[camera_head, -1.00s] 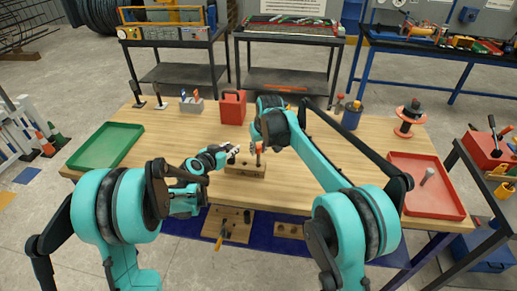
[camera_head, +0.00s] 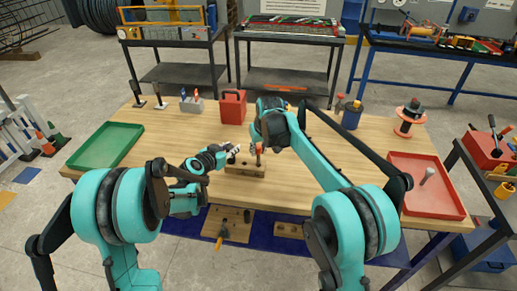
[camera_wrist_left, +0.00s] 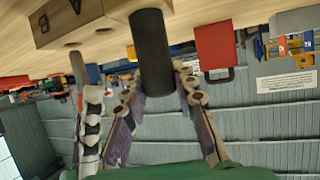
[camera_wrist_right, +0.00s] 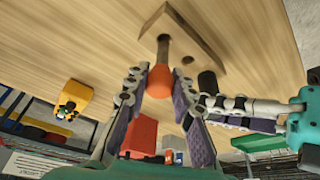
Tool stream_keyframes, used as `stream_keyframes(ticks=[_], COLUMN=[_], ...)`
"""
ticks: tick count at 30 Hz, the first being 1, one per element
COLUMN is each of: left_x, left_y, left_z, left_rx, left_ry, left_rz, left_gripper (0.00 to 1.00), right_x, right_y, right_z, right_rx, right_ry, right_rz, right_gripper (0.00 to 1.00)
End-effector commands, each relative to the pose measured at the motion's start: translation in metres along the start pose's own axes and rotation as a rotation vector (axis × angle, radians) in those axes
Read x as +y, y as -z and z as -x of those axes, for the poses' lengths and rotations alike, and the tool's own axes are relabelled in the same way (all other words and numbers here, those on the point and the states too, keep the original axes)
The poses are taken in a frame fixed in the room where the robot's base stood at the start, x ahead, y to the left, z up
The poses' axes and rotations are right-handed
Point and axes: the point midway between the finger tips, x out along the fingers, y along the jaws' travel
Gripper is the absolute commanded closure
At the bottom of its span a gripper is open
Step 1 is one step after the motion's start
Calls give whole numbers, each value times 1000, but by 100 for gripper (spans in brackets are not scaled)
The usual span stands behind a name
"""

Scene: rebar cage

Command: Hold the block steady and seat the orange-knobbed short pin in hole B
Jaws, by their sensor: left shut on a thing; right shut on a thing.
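The wooden block (camera_head: 245,170) lies on the table near its front edge. It also shows in the left wrist view (camera_wrist_left: 100,18), marked A and B, and in the right wrist view (camera_wrist_right: 200,35). My left gripper (camera_wrist_left: 158,82) is shut on a black cylinder (camera_wrist_left: 152,45) beside the block; whether the cylinder is joined to the block is unclear. My right gripper (camera_wrist_right: 160,78) is shut on the orange-knobbed pin (camera_wrist_right: 163,84). The pin's shaft points at the block, and in the left wrist view its end (camera_wrist_left: 77,66) is at the hole by B. Its seating depth is unclear.
A green tray (camera_head: 84,164) is at the left and a red tray (camera_head: 451,211) at the right. A red box (camera_head: 233,106) and a blue cup (camera_head: 352,115) stand behind the block. Drilled boards (camera_head: 238,232) lie below the table's front edge. Bare tabletop surrounds the block.

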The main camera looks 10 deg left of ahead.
Motion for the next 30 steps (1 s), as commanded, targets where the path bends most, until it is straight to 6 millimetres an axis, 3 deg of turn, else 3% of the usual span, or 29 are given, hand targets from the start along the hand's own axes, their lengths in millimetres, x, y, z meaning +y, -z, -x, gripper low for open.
stream_keyframes(ticks=[30], left_x=[0], left_y=[0], left_z=[0], left_rx=[0], left_ry=[0], left_rz=[0], left_gripper=[100], right_x=[0], right_y=[-9], right_z=[-24], right_rx=[0], right_ry=[0], right_rz=[0], right_gripper=[100])
